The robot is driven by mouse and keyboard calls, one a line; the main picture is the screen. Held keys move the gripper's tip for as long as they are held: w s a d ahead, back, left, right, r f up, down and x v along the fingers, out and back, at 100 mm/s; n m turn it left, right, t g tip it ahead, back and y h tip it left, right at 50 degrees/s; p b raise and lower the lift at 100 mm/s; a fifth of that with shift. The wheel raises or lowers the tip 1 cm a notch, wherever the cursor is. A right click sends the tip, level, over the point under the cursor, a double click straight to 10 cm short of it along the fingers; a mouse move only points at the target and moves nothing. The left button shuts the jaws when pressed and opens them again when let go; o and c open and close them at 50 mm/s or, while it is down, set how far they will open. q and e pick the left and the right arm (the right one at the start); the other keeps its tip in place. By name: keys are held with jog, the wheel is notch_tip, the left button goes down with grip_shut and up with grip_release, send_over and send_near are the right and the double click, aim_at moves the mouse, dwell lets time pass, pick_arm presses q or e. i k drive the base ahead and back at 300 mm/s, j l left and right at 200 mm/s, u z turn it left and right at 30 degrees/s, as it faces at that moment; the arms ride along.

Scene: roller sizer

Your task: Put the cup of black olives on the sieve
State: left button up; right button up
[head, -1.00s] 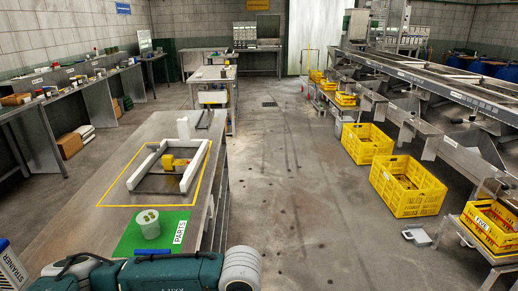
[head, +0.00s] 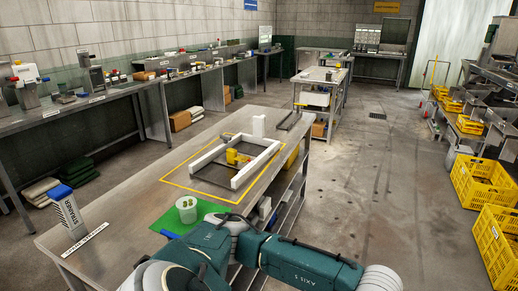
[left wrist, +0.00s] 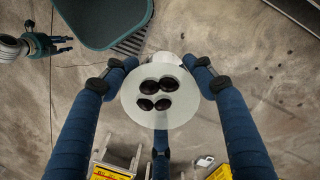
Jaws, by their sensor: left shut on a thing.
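In the left wrist view my left gripper (left wrist: 160,92) is shut around a pale round cup (left wrist: 183,108) with several black olives (left wrist: 154,93) in it. In the head view my left gripper's fingers and this cup cannot be made out. Another gripper, my right (left wrist: 66,44), is at the upper left of the wrist view, with its dark fingers apart and empty. On the steel table, a white-barred frame (head: 246,172) surrounds a dark panel with a yellow block (head: 236,157); I cannot tell whether this is the sieve.
A pale cup with green olives (head: 187,210) stands on a green mat (head: 207,207) at the near table edge. A blue-topped STRAINER box (head: 70,212) stands at the table's left. Yellow crates (head: 482,184) are on the floor at right.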

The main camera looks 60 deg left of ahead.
aim_at(253, 149)
jog(key=i+u, duration=0.9)
jog(key=k, duration=0.05)
